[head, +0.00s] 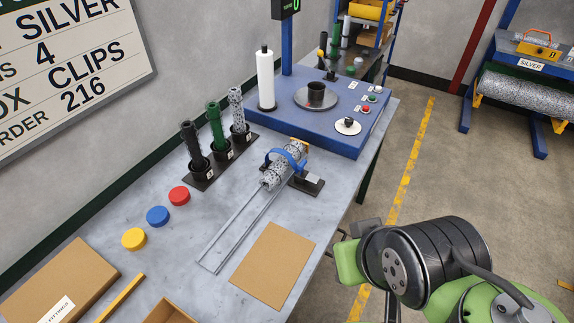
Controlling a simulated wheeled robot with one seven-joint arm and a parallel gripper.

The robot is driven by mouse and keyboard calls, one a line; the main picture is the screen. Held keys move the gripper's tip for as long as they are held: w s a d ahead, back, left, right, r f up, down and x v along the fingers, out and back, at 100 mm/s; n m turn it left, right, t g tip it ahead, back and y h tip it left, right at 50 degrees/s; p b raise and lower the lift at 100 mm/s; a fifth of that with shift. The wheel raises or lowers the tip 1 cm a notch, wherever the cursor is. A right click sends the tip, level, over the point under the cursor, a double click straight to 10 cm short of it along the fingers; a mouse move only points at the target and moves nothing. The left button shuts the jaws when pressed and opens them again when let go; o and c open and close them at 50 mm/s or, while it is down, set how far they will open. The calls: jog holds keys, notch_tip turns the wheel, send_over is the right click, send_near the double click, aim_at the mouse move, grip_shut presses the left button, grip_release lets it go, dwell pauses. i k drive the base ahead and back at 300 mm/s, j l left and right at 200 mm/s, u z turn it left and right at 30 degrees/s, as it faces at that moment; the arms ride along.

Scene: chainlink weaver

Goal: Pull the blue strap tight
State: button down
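The blue strap (272,158) loops around a silver mesh roll (272,178) on the table. The roll lies tilted in the picture at the upper end of a pale rail frame (236,231). My arm is at the lower right, beyond the table's right edge and well apart from the strap. I cannot make out my gripper's fingertips or what is between them.
A dark rack (206,174) with black, green and speckled rolls stands left of the strapped roll. A blue bench unit (303,128) with a white roll and buttons is behind. A brown sheet (273,262) lies in front. Red, blue and yellow discs (134,239) lie at left.

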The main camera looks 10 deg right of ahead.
aim_at(300, 167)
jog(key=i+l+u, duration=0.1)
jog(key=u, duration=0.3)
jog(key=l+u, duration=0.6)
jog(key=u, duration=0.15)
jog(key=l+u, duration=0.4)
jog(key=i+j, duration=0.05)
jog(key=j, duration=0.05)
